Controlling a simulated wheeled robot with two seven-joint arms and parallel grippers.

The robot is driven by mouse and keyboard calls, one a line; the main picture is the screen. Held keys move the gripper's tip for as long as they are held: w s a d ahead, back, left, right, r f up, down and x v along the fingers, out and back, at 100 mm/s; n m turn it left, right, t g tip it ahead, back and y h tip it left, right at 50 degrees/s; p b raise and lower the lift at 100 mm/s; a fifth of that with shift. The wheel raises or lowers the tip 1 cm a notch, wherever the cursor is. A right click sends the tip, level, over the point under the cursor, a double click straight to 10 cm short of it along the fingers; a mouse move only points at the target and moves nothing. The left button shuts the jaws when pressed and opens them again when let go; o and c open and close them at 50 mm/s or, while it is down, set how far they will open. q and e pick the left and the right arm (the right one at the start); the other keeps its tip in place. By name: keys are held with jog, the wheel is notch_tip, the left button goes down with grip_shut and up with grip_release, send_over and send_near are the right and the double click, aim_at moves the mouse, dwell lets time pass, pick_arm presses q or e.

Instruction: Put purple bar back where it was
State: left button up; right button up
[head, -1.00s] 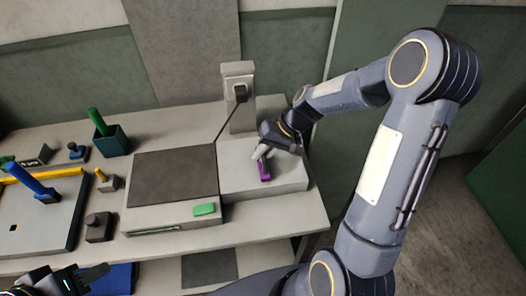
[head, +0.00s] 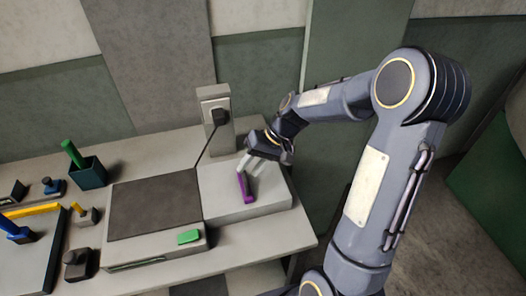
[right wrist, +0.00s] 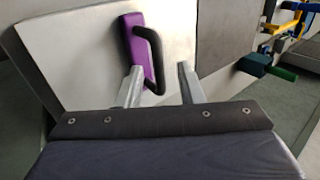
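The purple bar (head: 244,186) lies on the pale raised block (head: 262,205) at the right end of the bench. In the right wrist view the purple bar (right wrist: 136,48) has a black loop handle (right wrist: 155,58) along one side. My right gripper (head: 250,163) is just above the bar in the head view. In the right wrist view my right gripper (right wrist: 160,82) has its two fingers apart, with the lower end of the handle near the gap between them. Neither finger visibly clamps the bar. My left gripper is out of view.
A grey post (head: 216,110) with a black fitting stands behind the block. Left of it is a dark-topped device (head: 155,205) with a green button (head: 189,237). A dark cup (head: 88,172) holding a green-handled tool and several small tools stand further left.

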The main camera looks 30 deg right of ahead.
jog(key=v, duration=0.8)
jog(key=s+a+t+h, duration=0.1)
jog(key=s+a+t, duration=0.1)
jog(key=s, duration=0.7)
jog(key=s+a+r+n+t+h, duration=0.1)
jog(key=s+a, duration=0.4)
jog(key=s, duration=0.5)
jog(key=shift+a+r+t+h+b, duration=0.25)
jog(key=shift+a+t+h+b, duration=0.05)
jog(key=shift+t+h, duration=0.1)
jog(key=shift+s, duration=0.1)
